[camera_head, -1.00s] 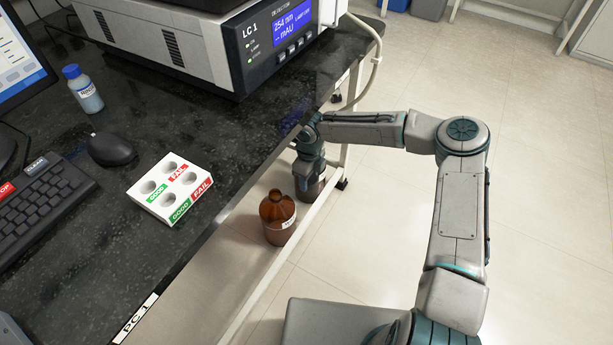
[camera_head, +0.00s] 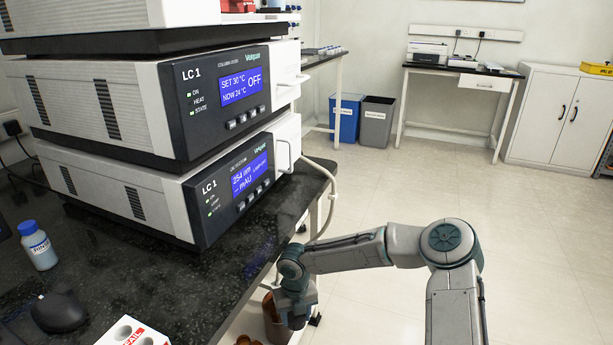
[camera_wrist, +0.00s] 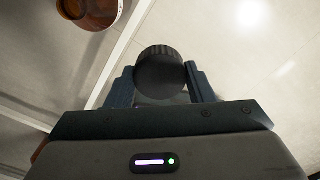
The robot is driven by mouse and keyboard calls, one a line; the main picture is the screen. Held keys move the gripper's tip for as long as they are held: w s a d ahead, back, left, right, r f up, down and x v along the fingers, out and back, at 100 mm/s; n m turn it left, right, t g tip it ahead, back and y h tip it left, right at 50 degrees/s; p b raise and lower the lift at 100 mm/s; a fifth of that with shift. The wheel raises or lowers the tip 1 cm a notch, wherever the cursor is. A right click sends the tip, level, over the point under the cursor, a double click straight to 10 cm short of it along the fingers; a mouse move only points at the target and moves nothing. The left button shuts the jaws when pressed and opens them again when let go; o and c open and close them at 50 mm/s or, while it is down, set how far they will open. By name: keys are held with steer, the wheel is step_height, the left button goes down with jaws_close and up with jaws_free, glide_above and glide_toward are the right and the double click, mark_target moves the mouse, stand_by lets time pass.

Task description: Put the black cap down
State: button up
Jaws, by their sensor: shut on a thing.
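The black cap (camera_wrist: 160,72) is round with a ribbed edge. It sits between the two fingers of my gripper (camera_wrist: 161,88) in the wrist view, and the fingers are shut on it. In the head view my gripper (camera_head: 297,312) hangs just past the right edge of the black bench, low in the picture, and the cap cannot be made out there. A brown bottle (camera_head: 274,322) is partly hidden behind my gripper. A brown bottle also shows at the top left of the wrist view (camera_wrist: 103,12), apart from the cap.
The black bench top (camera_head: 165,290) has bare room in front of the stacked LC 1 units (camera_head: 215,190). A blue-capped bottle (camera_head: 41,250), a mouse (camera_head: 59,312) and a white holed rack (camera_head: 130,334) are at the left. The floor (camera_head: 385,300) to the right is clear.

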steer(key=s+d+r+n, duration=0.1)
steer(key=d+r+n, duration=0.7)
steer(key=n, duration=0.9)
steer(key=s+d+r+n, duration=0.2)
steer(key=d+r+n, duration=0.4)
steer(key=d+n, duration=0.7)
steer(key=s+a+r+n+p, duration=0.1)
steer(key=r+p, duration=0.9)
steer(key=p, duration=0.5)
steer(key=s+a+r+n+p, duration=0.1)
steer(key=a+r+p, duration=0.1)
steer(key=r+p, duration=0.8)
steer(key=p, duration=0.5)
steer(key=shift+r+n, duration=0.3)
steer(key=shift+a, duration=0.1)
